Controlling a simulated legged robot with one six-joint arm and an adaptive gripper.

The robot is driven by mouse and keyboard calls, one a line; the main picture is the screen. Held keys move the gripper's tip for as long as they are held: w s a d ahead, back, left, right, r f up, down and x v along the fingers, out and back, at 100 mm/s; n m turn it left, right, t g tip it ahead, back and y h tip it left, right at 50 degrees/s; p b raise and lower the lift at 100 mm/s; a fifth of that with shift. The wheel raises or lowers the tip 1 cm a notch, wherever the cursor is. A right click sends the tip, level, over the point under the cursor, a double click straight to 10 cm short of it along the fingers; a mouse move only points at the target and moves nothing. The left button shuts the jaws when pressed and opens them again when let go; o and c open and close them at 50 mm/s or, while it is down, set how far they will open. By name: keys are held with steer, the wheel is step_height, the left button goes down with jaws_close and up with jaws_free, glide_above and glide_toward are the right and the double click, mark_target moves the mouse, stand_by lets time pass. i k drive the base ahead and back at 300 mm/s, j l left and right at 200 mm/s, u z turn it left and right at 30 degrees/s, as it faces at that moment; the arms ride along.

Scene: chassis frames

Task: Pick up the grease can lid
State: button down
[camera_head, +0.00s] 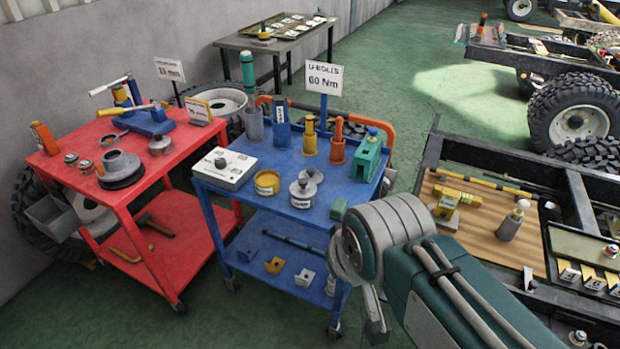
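A round yellow can (267,183) stands near the front of the blue cart's top, and I cannot tell whether its top is a lid. Right of it are two grey round pieces, a labelled one with a knob (302,193) in front and another (312,175) just behind. I cannot tell for sure which piece is the grease can lid. My arm comes in from the lower right, in front of the blue cart. My gripper (374,318) points down at the cart's right front side, apart from these pieces. Its fingers are only partly visible, and their opening is unclear.
The blue cart (215,189) also bears a white box (224,168), a green block (368,157) and upright tools. A red cart (62,184) with grey parts stands left. A chassis frame (432,160) with a wooden board lies right. Green floor shows between.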

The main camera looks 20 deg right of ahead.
mark_target(316, 176)
steer(key=i+l, duration=0.75)
